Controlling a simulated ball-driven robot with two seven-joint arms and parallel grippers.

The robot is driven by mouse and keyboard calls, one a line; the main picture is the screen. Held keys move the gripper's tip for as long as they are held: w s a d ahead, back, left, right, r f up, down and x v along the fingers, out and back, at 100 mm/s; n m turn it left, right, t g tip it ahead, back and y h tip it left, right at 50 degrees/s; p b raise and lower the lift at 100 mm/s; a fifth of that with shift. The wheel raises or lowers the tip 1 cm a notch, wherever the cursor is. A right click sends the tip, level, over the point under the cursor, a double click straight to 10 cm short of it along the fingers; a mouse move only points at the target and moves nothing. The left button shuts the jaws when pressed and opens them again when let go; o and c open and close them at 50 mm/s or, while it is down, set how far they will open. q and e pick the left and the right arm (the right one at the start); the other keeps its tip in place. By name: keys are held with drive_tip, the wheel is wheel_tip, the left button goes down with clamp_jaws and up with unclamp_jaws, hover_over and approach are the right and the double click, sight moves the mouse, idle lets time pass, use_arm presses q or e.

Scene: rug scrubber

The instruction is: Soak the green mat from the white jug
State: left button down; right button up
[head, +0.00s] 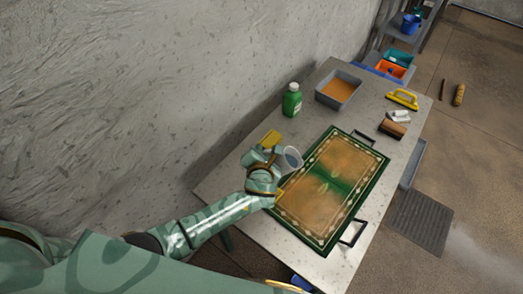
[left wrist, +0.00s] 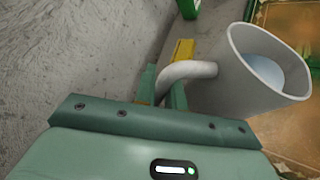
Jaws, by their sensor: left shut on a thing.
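The white jug (head: 291,159) is over the left edge of the mat in the head view, with pale bluish liquid visible inside its mouth. My left gripper (head: 265,166) is shut on the jug's handle; the left wrist view shows the handle (left wrist: 190,70) between the fingers and the jug body (left wrist: 228,92) to their right. I cannot tell exactly how tilted the jug is. The green mat (head: 366,191) lies flat on the table, with a patterned border, large brown patches and a green band across its middle. My right gripper is not in view.
The grey table (head: 232,183) also holds a green bottle (head: 291,100), a tub of orange-brown stuff (head: 357,82), a yellow-handled brush (head: 402,100) and a brown block (head: 393,129). Black handles (head: 354,233) stand at the mat's ends. A wall runs along the left.

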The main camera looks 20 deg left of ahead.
use_arm(q)
drive_tip(key=shift+d+r+m+p, duration=0.15)
drive_tip(key=shift+r+m+p, duration=0.15)
drive_tip(key=shift+m+p, duration=0.1)
drive_tip(key=shift+y, duration=0.3)
drive_tip(key=shift+f, duration=0.1)
drive_tip(key=shift+d, duration=0.1)
drive_tip(key=shift+w+d+m+y, duration=0.1)
drive_tip(key=shift+m+y, duration=0.2)
